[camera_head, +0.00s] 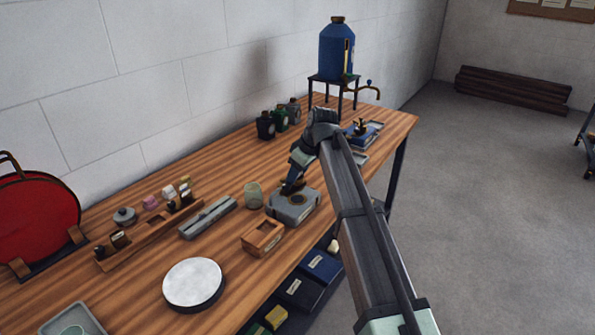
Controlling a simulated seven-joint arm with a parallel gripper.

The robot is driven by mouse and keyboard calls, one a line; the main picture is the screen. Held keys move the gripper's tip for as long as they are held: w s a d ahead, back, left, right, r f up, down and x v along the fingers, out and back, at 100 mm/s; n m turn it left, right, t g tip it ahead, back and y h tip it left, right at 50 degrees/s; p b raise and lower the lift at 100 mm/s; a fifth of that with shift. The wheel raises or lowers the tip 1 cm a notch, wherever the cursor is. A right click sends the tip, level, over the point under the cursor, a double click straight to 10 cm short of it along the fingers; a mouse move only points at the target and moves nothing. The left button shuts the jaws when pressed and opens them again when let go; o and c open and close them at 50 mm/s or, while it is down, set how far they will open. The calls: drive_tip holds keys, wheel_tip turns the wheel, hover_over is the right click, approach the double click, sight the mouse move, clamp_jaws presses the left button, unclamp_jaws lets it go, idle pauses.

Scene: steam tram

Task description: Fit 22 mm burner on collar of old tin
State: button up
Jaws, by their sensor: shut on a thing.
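A grey tin-like box (285,213) stands near the front edge of the bench, with a dark ring (298,199) on its top that looks like a collar. My gripper (288,189) points down at the rear left part of the box's top. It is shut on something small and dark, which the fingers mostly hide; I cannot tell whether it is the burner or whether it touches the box. Farther back, a blue box (363,138) has a brass-coloured burner-like fitting (361,126) on it. No sizes can be read.
An open wooden box (262,236) and a greenish glass (253,194) stand close to the grey box. A grey slotted bar (208,217), a rack of small parts (150,232) and a white round disc (193,283) lie leftward. A blue drum (337,50) on a stand is at the back.

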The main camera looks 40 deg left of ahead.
sight(297, 188)
drive_tip(key=shift+f, duration=1.85)
drive_tip(key=shift+f, duration=1.1)
idle(1.3)
drive_tip(key=o, duration=1.2)
drive_tip(key=v, duration=1.4)
drive_tip(key=shift+f, duration=0.15)
